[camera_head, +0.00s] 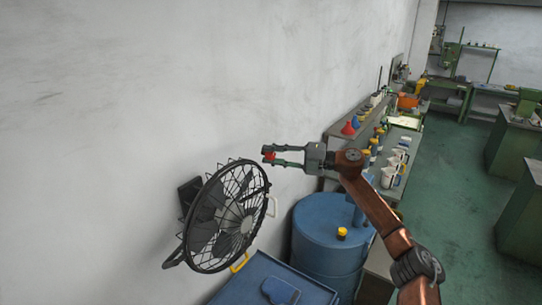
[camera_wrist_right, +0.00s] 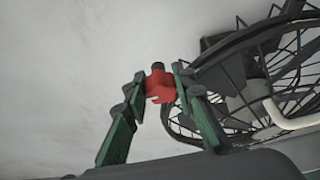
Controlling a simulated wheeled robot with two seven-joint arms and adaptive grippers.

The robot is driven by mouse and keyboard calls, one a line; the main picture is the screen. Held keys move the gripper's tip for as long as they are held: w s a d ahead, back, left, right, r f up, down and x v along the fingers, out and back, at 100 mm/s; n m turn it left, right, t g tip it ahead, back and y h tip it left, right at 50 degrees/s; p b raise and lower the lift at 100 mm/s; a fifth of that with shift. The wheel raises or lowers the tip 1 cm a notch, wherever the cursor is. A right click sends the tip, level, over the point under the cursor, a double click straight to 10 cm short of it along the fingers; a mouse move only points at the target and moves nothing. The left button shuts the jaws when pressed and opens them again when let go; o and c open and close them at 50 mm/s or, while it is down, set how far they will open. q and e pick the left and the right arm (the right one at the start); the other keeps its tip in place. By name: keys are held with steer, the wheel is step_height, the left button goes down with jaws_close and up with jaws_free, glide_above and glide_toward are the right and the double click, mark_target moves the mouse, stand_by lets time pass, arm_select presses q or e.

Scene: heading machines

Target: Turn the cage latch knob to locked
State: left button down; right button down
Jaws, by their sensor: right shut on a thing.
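A small red knob (camera_head: 270,156) with a dark tip shows near the upper right of the black wall fan (camera_head: 222,216). My right gripper (camera_head: 268,155) comes from the right, and its two green fingers are shut on the red knob. In the right wrist view the red knob (camera_wrist_right: 160,86) sits between the fingertips (camera_wrist_right: 157,92), with its dark end at the top. The fan's cage (camera_wrist_right: 285,65) is to its right there. How the knob joins the cage is hard to see. My left gripper is not in view.
A blue drum (camera_head: 325,232) with a yellow cap stands below my right arm. A blue lidded bin (camera_head: 270,283) is under the fan. A shelf of funnels and jugs (camera_head: 385,150) runs along the wall. The green floor (camera_head: 450,180) at the right is clear.

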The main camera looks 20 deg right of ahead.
steer(key=c, duration=1.6)
jaws_free()
steer(key=v, duration=1.2)
